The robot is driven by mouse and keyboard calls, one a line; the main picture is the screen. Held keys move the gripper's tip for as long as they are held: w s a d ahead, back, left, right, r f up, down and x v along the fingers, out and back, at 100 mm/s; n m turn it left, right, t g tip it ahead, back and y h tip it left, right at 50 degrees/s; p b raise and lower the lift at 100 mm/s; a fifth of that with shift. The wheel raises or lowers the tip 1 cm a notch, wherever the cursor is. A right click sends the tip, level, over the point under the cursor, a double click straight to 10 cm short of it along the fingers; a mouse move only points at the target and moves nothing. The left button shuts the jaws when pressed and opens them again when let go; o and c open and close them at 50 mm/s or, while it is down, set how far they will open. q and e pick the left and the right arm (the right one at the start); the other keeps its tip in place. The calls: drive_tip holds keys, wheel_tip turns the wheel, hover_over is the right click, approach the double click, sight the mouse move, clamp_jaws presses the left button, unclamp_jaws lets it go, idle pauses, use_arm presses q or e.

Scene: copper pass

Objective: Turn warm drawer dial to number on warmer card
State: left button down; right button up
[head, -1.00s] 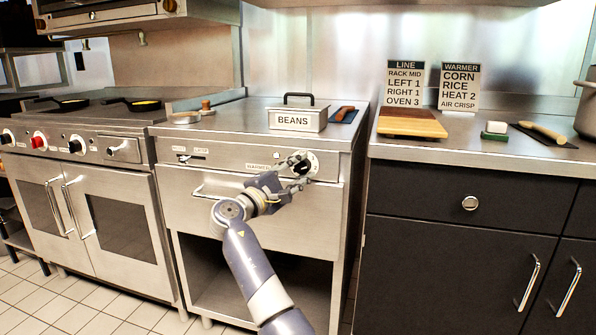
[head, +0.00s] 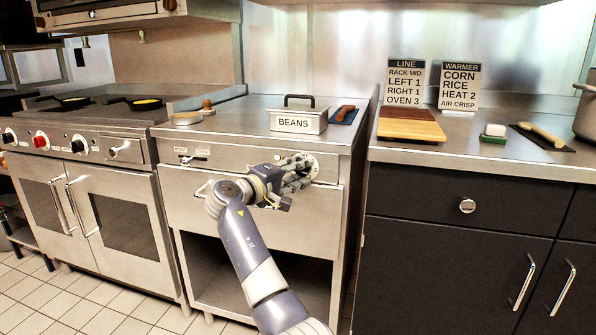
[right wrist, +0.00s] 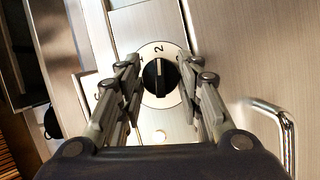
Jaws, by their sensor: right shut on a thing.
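The warmer card (head: 459,87) stands on the right counter and reads CORN, RICE, HEAT 2, AIR CRISP. The warm drawer dial (right wrist: 158,82) is a black knob on a white round plate. The 2 shows above the knob in the right wrist view, a 1 at its left, and the right side of the plate is partly hidden by a finger. A pale line on the knob points up, roughly at the 2. My right gripper (head: 302,170) is at the dial, shut on the knob with a finger on either side. The head view mostly hides the dial. My left gripper is not in view.
The drawer handle (right wrist: 283,128) is close to the right gripper in the right wrist view. A BEANS container (head: 297,121) stands on top of the warmer unit. A LINE card (head: 405,86) stands left of the warmer card. A cutting board (head: 412,130) lies below the cards.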

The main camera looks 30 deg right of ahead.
drive_tip(key=shift+f, duration=0.1)
drive_tip(key=o, duration=1)
drive_tip(key=shift+a, duration=0.1)
drive_tip(key=v, duration=1.2)
drive_tip(key=shift+f, duration=0.1)
